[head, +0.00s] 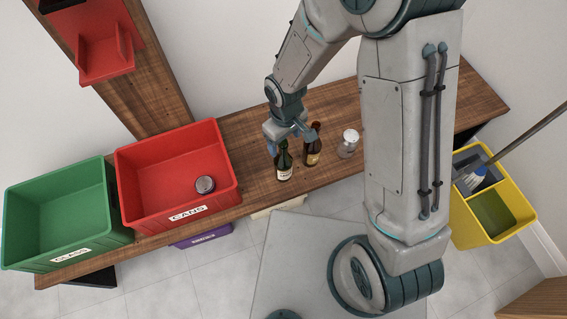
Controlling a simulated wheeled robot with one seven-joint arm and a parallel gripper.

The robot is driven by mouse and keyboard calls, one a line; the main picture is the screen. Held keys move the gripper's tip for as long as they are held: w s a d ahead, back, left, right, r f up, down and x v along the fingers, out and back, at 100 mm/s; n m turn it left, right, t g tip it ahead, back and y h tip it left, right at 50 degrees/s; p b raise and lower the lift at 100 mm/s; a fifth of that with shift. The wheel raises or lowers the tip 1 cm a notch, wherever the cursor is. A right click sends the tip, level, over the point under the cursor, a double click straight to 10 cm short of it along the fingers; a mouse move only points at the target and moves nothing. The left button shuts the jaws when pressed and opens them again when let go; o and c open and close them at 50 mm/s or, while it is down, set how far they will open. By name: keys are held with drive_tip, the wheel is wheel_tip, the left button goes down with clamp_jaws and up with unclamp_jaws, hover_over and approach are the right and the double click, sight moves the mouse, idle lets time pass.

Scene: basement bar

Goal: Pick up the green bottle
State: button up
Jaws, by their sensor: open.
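A green bottle (284,163) with a pale label stands upright on the wooden counter (253,130), near its front edge. My gripper (290,134) is open and sits right at the bottle's neck. One finger shows to the left of the neck and another part reaches to the right. I cannot tell whether the fingers touch the glass. A brown bottle (312,150) stands close on the right of the green one, near the gripper's right side.
A clear jar (348,146) with a pale lid stands right of the bottles. A red "CANS" crate (228,166) holding a can (205,184) and a green "GLASS" crate (18,238) stand on the left. A yellow mop bucket (484,237) is on the floor at right.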

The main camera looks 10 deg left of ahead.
sight(283, 150)
drive_tip(key=f, duration=0.3)
drive_tip(key=f+b, duration=0.1)
drive_tip(key=f, duration=0.1)
drive_tip(key=shift+a+f, duration=0.3)
drive_tip(key=shift+f, duration=0.05)
drive_tip(key=c, duration=1.5)
